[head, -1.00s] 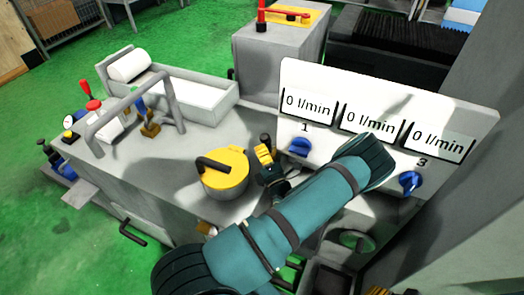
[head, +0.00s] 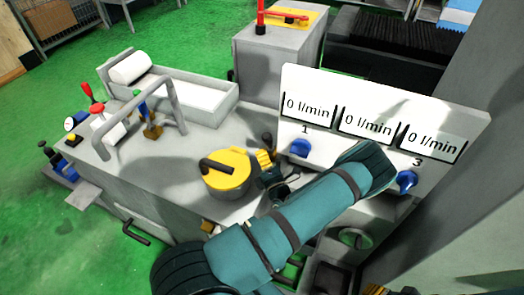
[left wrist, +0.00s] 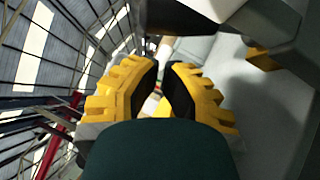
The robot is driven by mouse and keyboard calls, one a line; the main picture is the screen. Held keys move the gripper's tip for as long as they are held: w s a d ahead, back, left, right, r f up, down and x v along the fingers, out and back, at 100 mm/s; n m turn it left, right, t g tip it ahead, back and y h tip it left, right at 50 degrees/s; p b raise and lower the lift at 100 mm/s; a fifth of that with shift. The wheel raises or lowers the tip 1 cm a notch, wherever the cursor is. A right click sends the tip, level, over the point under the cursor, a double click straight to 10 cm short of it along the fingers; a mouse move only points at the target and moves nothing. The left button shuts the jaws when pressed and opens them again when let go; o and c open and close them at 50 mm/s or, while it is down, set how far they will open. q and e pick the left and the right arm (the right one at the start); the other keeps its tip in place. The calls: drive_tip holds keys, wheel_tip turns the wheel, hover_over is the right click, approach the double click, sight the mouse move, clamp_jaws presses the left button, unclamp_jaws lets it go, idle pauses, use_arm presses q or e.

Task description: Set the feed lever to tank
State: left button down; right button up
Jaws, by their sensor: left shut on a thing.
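My left gripper (head: 266,158), with yellow ribbed fingers, is low over the grey cabinet top, just right of a round yellow disc (head: 238,183) with a black handle (head: 216,168). A dark rounded knob (head: 268,139) stands just behind the fingers. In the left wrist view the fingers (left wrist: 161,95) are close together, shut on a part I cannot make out. No label shows which handle is the feed lever. A red lever (head: 262,14) is on a yellow plate at the top. Yellow tips at the bottom edge may be my right gripper (head: 376,290).
A white flow panel (head: 345,95) with blue knobs (head: 301,148) and 0 l/min displays stands behind my left arm. A bent grey pipe (head: 168,97), a white roll in a tray and small levers (head: 87,92) lie to the left. Green floor is clear at far left.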

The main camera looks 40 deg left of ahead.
use_arm(q)
drive_tip(key=v, duration=1)
drive_tip(key=shift+s+f, duration=0.35)
drive_tip(key=shift+s, duration=0.1)
drive_tip(key=shift+d, duration=0.1)
